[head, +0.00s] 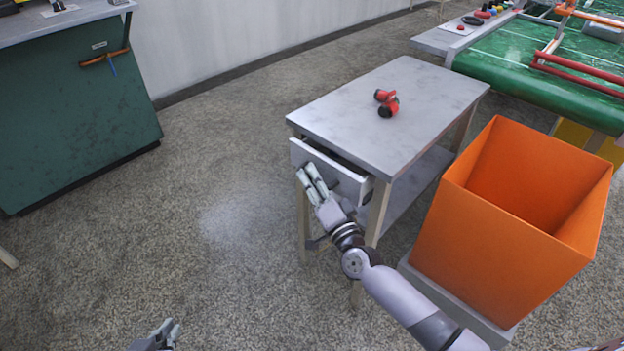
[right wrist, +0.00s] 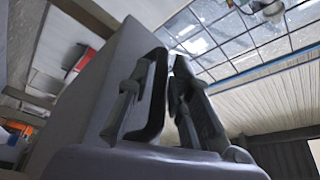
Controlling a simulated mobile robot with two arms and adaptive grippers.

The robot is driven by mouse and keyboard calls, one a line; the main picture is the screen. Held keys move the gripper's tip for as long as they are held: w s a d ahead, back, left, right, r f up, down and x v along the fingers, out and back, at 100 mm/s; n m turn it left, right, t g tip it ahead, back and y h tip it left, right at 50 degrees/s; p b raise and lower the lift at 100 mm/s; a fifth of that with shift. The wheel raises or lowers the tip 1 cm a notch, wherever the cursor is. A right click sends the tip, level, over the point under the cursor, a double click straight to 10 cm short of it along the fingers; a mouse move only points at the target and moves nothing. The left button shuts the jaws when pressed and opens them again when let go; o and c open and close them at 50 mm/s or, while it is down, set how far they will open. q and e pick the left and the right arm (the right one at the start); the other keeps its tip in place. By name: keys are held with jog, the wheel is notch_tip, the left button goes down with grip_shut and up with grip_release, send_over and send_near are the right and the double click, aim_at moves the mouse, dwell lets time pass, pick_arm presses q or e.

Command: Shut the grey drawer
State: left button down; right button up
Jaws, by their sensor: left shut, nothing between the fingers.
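The grey drawer (head: 352,182) sits under the top of a small grey table (head: 345,105). It stands slightly out, with a dark gap showing above its front. My right gripper (head: 309,175) is at the drawer front, its two fingers a little apart; I cannot tell whether they touch it. In the right wrist view the fingers (right wrist: 170,62) have a narrow gap between them, with a broad grey surface beside them. Any handle is hidden. My left gripper (head: 172,330) is shut and empty, low at the bottom edge, away from the table.
A red object (head: 387,103) lies on the tabletop. A tall orange bin (head: 500,240) stands right of the table, close to my right arm. A green cabinet (head: 75,120) is at the left and a green-topped table (head: 520,65) at the back right. The floor left of the drawer is clear.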

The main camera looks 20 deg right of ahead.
jog(key=shift+c, duration=0.4)
grip_shut()
jog(key=shift+w, duration=0.1)
dwell(0.3)
